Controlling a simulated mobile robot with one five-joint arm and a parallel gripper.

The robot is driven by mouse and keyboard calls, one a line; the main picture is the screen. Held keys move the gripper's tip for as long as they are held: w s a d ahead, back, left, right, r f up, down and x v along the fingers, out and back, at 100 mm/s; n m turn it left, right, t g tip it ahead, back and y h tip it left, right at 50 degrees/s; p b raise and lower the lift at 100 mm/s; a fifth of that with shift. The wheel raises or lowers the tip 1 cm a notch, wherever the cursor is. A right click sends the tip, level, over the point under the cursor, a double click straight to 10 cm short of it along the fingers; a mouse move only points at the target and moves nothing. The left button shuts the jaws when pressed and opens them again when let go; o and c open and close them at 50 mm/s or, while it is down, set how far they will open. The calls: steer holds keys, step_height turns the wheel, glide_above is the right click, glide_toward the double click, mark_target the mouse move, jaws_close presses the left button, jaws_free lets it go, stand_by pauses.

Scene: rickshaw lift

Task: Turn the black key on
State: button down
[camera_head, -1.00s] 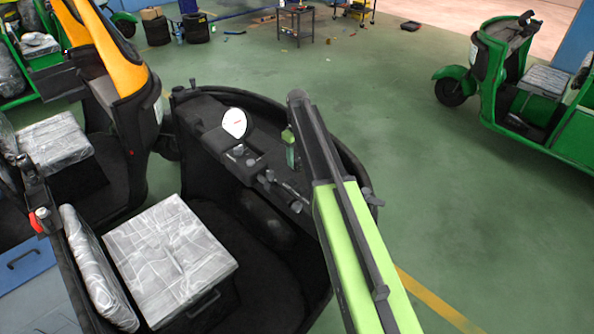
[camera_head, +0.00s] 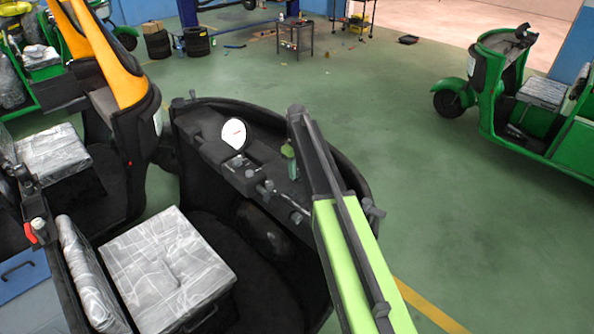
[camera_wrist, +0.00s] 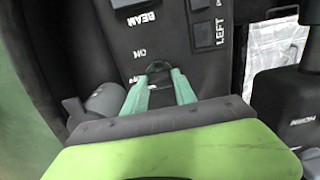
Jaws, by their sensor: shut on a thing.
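The black key (camera_wrist: 159,67) is a small dark piece between my fingertips in the wrist view, on the dark dashboard panel (camera_wrist: 196,62). My gripper (camera_wrist: 160,80) has green fingers angled inward and is shut on the key. The printed word "ON" (camera_wrist: 140,54) reads upside down just beyond the fingertips. Another printed label near the left finger is partly covered. The fingers hide much of the key, so I cannot tell its exact angle. In the head view my gripper (camera_head: 291,158) reaches down to the rickshaw's dashboard (camera_head: 215,130); the key is too small to make out there.
A grey cylinder (camera_wrist: 105,100) is left of the fingers. A wrapped seat (camera_head: 165,265) lies behind the dashboard. Open green floor (camera_head: 455,190) is to the right.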

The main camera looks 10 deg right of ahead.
steer(key=m, duration=0.5)
steer(key=shift+m, duration=0.4)
steer(key=m, duration=0.5)
steer(key=shift+m, duration=0.4)
steer(key=c, duration=1)
jaws_free()
